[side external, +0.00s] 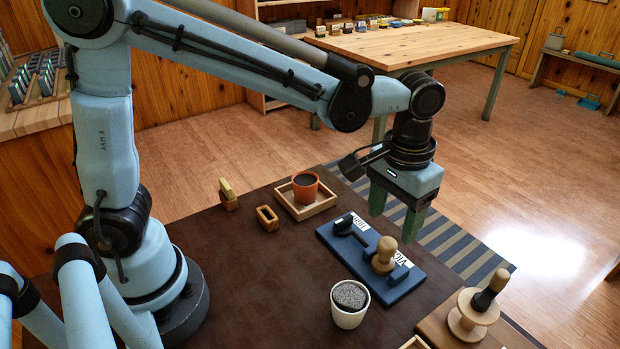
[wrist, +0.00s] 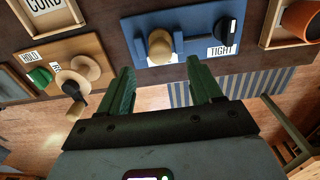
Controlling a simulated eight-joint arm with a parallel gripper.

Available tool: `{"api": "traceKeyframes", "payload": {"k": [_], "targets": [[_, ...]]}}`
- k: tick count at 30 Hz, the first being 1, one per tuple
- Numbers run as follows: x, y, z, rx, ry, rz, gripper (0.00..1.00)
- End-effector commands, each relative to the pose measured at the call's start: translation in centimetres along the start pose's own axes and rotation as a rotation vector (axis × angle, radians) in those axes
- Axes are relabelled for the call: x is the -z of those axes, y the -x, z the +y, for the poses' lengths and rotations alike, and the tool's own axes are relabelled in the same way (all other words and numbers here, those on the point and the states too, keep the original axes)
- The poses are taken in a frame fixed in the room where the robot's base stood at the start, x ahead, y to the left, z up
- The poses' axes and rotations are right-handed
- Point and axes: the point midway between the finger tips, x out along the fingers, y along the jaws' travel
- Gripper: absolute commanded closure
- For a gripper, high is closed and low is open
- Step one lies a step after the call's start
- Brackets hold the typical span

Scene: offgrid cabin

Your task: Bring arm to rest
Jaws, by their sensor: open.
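My gripper (side external: 395,214) is at the end of my arm, pointing down with its two green fingers apart and nothing between them. It hangs above the far side of a blue board (side external: 408,285). The board carries a round wooden knob (side external: 384,254), a black part (side external: 343,225) and white labels. In the wrist view, my gripper (wrist: 160,72) has its fingers spread below the wooden knob (wrist: 160,45). The blue board (wrist: 200,20) shows a label reading TIGHT (wrist: 222,50). Whether the fingers touch the board cannot be told, but they appear clear of it.
An orange pot (side external: 305,188) sits in a wooden tray (side external: 290,208). A white cup (side external: 349,313) with dark grainy filling stands in front. A wooden spool-like fixture (side external: 470,318) is at lower right. Small wooden pieces (side external: 267,218) lie left. A table (side external: 420,45) stands behind, across open floor.

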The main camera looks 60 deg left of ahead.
Motion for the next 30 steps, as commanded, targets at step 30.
{"api": "traceKeyframes", "payload": {"k": [30], "targets": [[-3.2,5.6,-9.0,-0.062,0.002,0.324,0.35]]}}
